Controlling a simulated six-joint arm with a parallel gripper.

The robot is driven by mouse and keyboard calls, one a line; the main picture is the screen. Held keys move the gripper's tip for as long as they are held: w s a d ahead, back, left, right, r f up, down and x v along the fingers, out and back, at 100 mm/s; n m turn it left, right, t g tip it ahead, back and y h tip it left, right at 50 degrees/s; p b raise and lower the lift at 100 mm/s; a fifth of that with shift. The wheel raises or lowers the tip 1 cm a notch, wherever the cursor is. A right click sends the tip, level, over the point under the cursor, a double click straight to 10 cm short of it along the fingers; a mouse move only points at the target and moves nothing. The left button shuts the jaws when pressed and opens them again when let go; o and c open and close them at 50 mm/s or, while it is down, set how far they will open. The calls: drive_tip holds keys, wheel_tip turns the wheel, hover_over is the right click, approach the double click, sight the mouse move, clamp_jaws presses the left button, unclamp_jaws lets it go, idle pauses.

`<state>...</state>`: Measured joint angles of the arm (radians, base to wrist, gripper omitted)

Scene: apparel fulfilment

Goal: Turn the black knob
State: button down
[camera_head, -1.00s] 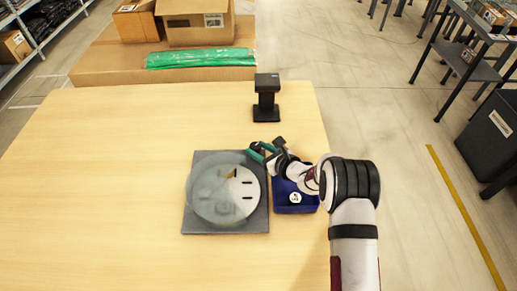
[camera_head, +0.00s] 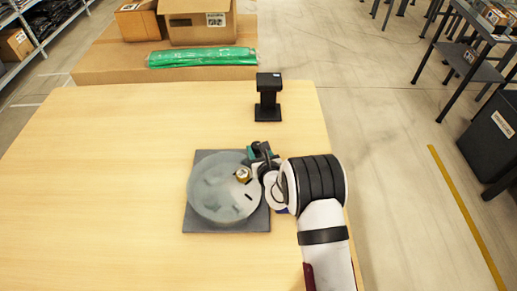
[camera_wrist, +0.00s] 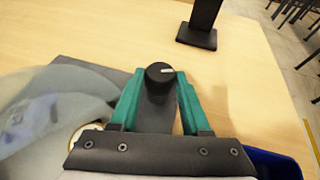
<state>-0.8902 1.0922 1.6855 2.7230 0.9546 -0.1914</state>
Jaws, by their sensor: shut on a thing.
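The black knob (camera_wrist: 160,75) has a white line on its top. It stands at the edge of a grey square base (camera_head: 195,222), to the right of a round, cloudy see-through disc (camera_head: 215,190). My gripper (camera_wrist: 161,82) has green fingers, one on each side of the knob, and is shut on it. In the head view my gripper (camera_head: 259,153) is at the upper right of the base, and the knob cannot be made out clearly there. A gold round item (camera_head: 243,175) shows at the right of the disc, and dark blurred shapes show through it.
A blue bin (camera_wrist: 268,163) is right of the base, mostly hidden by my arm in the head view. A black stand (camera_head: 268,97) is at the table's back right. The table's left side is clear. Boxes and a green package (camera_head: 202,57) lie behind.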

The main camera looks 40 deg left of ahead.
drive_tip(key=shift+c, duration=1.9)
unclamp_jaws()
drive_tip(key=shift+s, duration=0.1)
